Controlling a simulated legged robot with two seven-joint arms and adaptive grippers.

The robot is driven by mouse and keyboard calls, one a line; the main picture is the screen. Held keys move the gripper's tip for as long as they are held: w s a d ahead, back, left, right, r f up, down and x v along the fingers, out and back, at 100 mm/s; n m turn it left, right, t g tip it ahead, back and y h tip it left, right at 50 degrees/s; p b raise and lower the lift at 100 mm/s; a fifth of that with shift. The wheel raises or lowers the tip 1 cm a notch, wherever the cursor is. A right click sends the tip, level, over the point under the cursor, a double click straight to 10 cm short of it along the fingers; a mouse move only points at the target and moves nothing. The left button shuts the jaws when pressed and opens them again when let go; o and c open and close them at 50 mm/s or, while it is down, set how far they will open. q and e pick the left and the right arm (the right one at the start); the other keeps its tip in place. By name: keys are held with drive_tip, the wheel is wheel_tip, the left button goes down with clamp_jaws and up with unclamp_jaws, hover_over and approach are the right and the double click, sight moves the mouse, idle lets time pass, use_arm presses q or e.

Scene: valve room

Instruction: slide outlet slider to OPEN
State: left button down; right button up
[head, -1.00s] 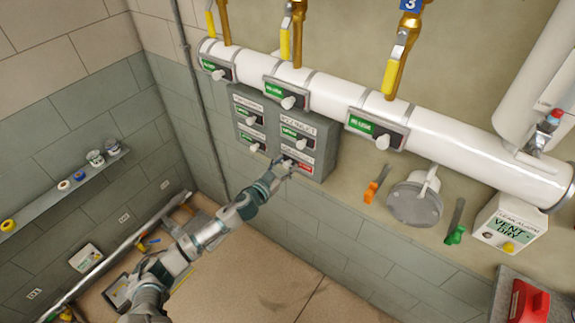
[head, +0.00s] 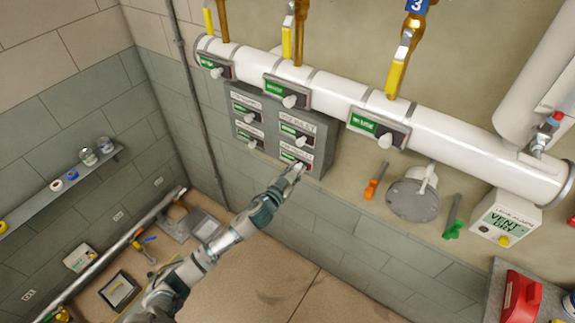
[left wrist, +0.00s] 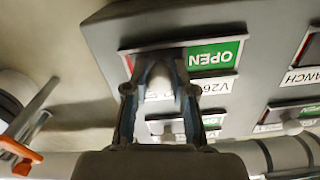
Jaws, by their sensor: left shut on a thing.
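The gripped slider (head: 285,156) is the lower-right one on a grey wall panel (head: 319,160). Its green OPEN field also shows in the left wrist view (left wrist: 215,56), upside down, with a thin strip of red at the opposite end. My left gripper (head: 298,168) is shut on its pale knob; the fingers (left wrist: 165,88) stand on either side of the knob (left wrist: 160,82) in the left wrist view. The knob sits toward the red end, with green uncovered. The fingers hide part of the track and of the label below. My right gripper is not in view.
Other sliders showing green sit close by on the same panel, including one just above (head: 296,132). A white pipe (head: 340,97) with more sliders runs above. An orange-handled lever (head: 371,189) and a round grey flange (head: 413,200) are to the right.

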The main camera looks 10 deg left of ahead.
use_arm(q)
drive_tip(key=shift+d+r, duration=0.25)
drive_tip(key=shift+r, duration=0.3)
drive_tip(key=c, duration=1)
unclamp_jaws()
drive_tip(key=shift+d, duration=0.25)
drive_tip(key=shift+o, duration=0.4)
drive_tip(key=shift+d+f, duration=0.2)
drive_tip(key=shift+s+f, duration=0.1)
drive_tip(key=v, duration=1.1)
drive_tip(key=shift+s, duration=0.35)
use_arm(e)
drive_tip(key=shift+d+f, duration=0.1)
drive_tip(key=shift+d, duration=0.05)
use_arm(q)
drive_tip(key=shift+a, duration=0.2)
